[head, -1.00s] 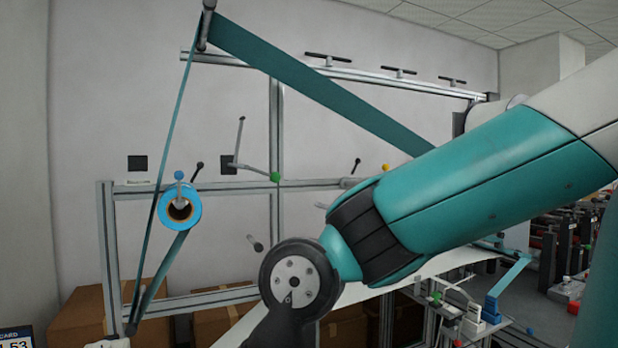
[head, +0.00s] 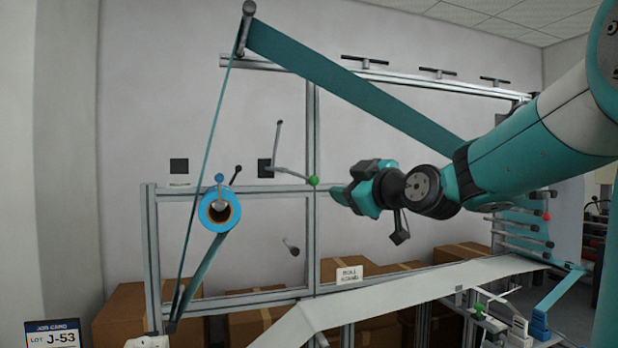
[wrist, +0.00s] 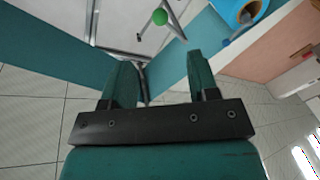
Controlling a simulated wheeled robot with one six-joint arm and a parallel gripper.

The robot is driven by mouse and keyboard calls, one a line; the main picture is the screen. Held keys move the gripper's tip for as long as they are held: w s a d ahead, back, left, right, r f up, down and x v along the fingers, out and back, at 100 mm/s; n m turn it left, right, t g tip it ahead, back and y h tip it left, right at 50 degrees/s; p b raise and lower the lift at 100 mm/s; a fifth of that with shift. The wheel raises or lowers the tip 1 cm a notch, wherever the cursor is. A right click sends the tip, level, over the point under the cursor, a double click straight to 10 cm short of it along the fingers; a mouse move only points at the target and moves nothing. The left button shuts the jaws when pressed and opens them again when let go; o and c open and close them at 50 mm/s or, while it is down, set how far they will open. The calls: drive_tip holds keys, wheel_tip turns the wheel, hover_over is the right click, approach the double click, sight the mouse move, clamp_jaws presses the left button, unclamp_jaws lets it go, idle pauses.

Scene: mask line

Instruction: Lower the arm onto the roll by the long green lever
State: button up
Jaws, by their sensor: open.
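The green knob (head: 313,181) sits at the right end of a thin grey lever (head: 292,172) on the frame's crossbar. From its left end a grey rod (head: 279,145) stands up, apart from the roll. The blue-rimmed roll (head: 219,225) hangs further left on the frame, with a teal web running from it. My gripper (head: 337,193) is just right of the green knob, apparently apart from it. In the wrist view my gripper (wrist: 158,78) has its fingers spread, with nothing between them. The green knob (wrist: 160,17) is beyond the fingertips, and the roll (wrist: 243,12) is at upper right.
A small blue knob (head: 219,178) and a black-tipped lever (head: 235,175) are by the roll. A teal web (head: 350,92) slants down from the top left roller. A white sheet (head: 400,290) runs below my gripper. Cardboard boxes (head: 120,310) stand behind the frame.

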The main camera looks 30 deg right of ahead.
sight(316, 181)
drive_tip(key=w+p, duration=0.3)
drive_tip(key=w, duration=0.3)
drive_tip(key=w+p, duration=0.3)
drive_tip(key=w, duration=0.4)
drive_tip(key=shift+w+d+r, duration=0.15)
drive_tip(key=shift+w+d, duration=0.05)
drive_tip(key=shift+w, duration=0.1)
drive_tip(key=shift+w+p, duration=0.35)
drive_tip(key=shift+w, duration=0.1)
clamp_jaws()
